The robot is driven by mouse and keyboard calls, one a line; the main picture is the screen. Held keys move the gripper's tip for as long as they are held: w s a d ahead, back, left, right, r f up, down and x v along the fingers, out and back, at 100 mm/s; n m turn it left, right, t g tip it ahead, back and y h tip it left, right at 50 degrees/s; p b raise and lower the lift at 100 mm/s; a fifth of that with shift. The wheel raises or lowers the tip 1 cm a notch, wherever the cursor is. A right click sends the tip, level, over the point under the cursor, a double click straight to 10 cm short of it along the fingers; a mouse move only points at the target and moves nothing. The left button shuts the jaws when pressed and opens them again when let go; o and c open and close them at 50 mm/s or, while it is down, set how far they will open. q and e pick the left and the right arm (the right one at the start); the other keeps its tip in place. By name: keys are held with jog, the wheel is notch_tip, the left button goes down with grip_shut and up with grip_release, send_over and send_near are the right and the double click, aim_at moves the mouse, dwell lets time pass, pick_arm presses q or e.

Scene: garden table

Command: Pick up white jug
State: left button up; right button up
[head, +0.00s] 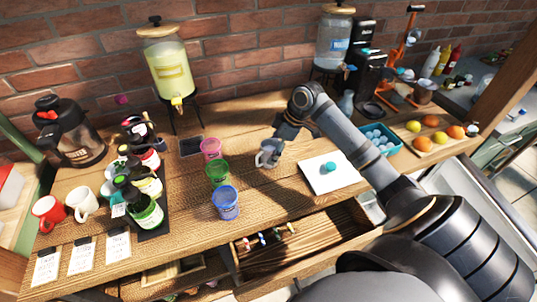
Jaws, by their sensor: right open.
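A small white or pale grey jug (267,156) stands on the wooden table near its middle, just right of the pink cup. My right gripper (279,141) comes down from the upper right and is at the jug's upper right side. It is open, with its fingers close to the jug's rim. The fingers and their shadow partly hide the jug, so I cannot tell whether they touch it. My left gripper is not in view.
Pink (211,150), green (217,173) and blue (225,203) cups stand left of the jug. A white board (325,181) with a teal item lies to the right. An open drawer (310,249) juts out in front. Drink dispensers (169,72) stand behind.

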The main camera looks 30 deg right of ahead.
aim_at(270, 154)
jog(key=x, duration=0.2)
jog(key=shift+a+f, duration=0.15)
jog(key=shift+f, duration=0.1)
jog(key=shift+w+f, duration=0.15)
jog(key=shift+f, duration=0.15)
jog(key=c, duration=0.4)
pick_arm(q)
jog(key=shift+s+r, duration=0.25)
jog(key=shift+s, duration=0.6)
pick_arm(e)
jog(key=shift+r, duration=0.1)
jog(key=c, duration=1.1)
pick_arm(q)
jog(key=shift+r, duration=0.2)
pick_arm(e)
jog(key=shift+r, duration=0.1)
